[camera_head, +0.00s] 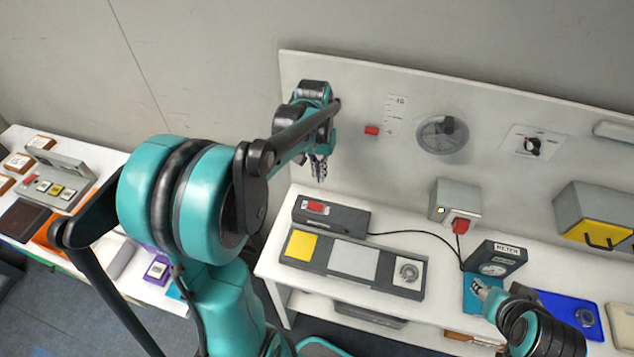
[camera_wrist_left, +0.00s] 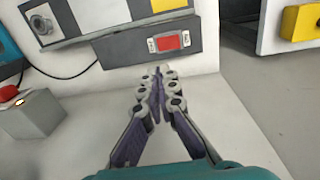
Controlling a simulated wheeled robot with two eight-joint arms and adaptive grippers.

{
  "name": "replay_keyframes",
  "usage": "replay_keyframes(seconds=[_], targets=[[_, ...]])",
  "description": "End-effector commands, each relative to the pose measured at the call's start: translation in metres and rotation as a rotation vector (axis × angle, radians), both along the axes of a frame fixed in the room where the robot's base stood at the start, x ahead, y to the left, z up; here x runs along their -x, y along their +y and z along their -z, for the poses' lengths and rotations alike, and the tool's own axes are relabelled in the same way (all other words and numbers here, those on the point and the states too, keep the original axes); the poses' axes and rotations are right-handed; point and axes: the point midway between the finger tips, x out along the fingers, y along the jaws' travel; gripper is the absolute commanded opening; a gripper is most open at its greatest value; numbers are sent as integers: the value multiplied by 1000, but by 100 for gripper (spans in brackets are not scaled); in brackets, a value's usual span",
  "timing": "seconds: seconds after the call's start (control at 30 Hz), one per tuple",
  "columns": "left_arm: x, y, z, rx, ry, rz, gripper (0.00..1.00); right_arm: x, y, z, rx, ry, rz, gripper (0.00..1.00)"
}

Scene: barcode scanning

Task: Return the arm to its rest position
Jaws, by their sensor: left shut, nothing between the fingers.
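My left arm reaches in from the left in the head view. Its teal and black gripper (camera_head: 319,175) points down in front of the upright panel (camera_head: 360,85), left of the red slider (camera_head: 371,130). In the left wrist view my left gripper (camera_wrist_left: 158,78) has its purple-grey fingers together at the tips, with nothing between them. The black box with a red switch (camera_wrist_left: 173,41) shows just past the fingertips; the head view shows this switch box (camera_head: 330,212) below the gripper. My right gripper (camera_head: 479,288) is small and partly hidden at the lower right, near the meter (camera_head: 494,258).
The white bench (camera_head: 268,268) carries a dark strip with yellow, grey and dial sections (camera_head: 353,263). A grey box with a red button (camera_head: 456,204) and a yellow-fronted box (camera_head: 597,217) stand further right. A side table (camera_head: 20,138) with several items is at the left.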

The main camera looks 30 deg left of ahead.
Motion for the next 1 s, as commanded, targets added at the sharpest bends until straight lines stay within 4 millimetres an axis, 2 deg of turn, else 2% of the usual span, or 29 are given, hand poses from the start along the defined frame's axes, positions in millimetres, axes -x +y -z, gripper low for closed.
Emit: replay_keyframes(seconds=[0.2,0.73,0.87,1.0], targets=[[0,-2,-13,0,0,0,0,0,0,-2,0,0,0,40],[0,-2,-12,-1,-3,2,0,0,0,0,0,0,0,40],[9,-13,-4,-14,-41,17,0,0,0,16,0,0,0,40],[33,-36,14,-47,-145,54,0,0,0,53,0,0,0,40]])
